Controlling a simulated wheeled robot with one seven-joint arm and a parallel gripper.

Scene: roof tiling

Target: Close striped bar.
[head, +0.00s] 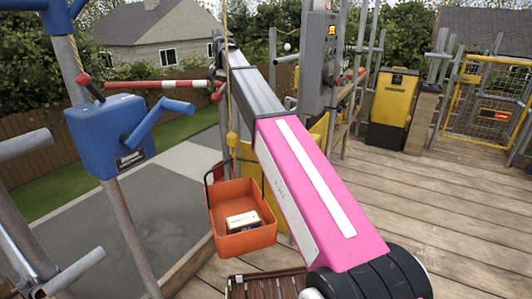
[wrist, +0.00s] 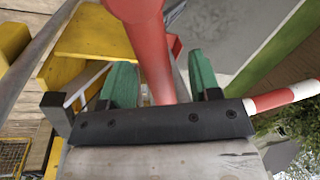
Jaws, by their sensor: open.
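The red-and-white striped bar (head: 165,84) spans level at the left of the head view, between the blue winch post and the far end of my arm. Its striped end also shows at the right of the wrist view (wrist: 282,97). In the wrist view a thick red rod (wrist: 150,50) runs between the green fingers of my gripper (wrist: 161,78). The fingers are apart, one on each side of the rod; whether they touch it is unclear. In the head view my gripper is mostly hidden behind my arm, near the bar's right end.
An orange bucket (head: 240,222) with a small box in it hangs on a yellow hook and rope (head: 232,140) just left of my arm. A blue winch box (head: 110,137) with a crank stands left. A yellow bin (head: 392,110) and yellow mesh gate (head: 485,98) stand right. The plank deck (head: 440,220) is clear.

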